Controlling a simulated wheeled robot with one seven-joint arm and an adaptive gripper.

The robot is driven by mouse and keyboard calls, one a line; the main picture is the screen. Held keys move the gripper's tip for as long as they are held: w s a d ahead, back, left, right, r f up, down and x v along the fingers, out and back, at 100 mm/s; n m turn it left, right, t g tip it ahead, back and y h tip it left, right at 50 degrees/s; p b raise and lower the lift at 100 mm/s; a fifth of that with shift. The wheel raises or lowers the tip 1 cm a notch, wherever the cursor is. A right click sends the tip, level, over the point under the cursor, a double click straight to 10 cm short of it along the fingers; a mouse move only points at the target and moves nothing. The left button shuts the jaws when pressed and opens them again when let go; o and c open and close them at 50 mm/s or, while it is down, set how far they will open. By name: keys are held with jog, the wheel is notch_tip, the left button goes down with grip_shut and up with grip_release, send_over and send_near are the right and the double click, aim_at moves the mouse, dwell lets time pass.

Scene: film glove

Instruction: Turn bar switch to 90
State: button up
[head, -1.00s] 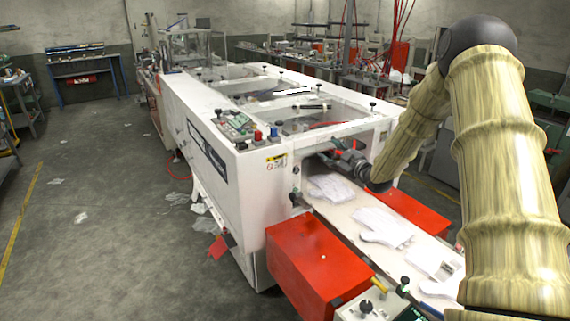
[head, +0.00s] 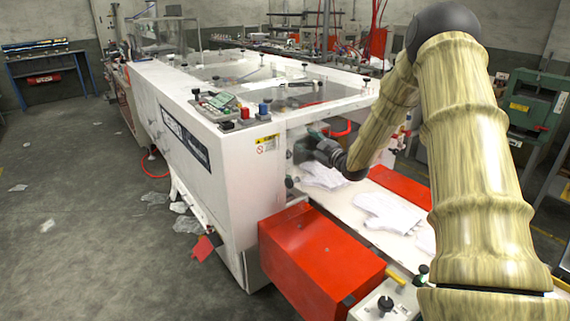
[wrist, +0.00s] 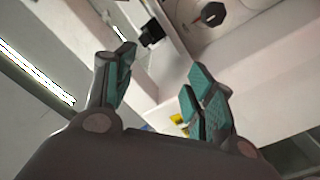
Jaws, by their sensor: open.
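My gripper (wrist: 163,70) is open and empty, with teal pads on both fingers. In the head view my gripper (head: 308,146) is at the end face of the white machine (head: 228,180), near the left side of its opening. I cannot make out the switch there.
A conveyor (head: 345,206) with white gloves (head: 386,212) runs out below my gripper. A red box (head: 318,262) stands in front of it. Control buttons (head: 240,112) are on the machine's top corner. Open floor (head: 70,240) lies to the left.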

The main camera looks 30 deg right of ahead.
notch_tip(320, 180, down, 10)
jog(key=w+b, duration=0.1)
jog(key=b, duration=0.7)
jog(key=w, duration=0.3)
jog(key=w+p, duration=0.1)
jog(key=w, duration=0.3)
jog(key=w+a, duration=0.1)
jog(key=w, duration=0.3)
jog(key=shift+f, duration=0.1)
jog(key=c, duration=1)
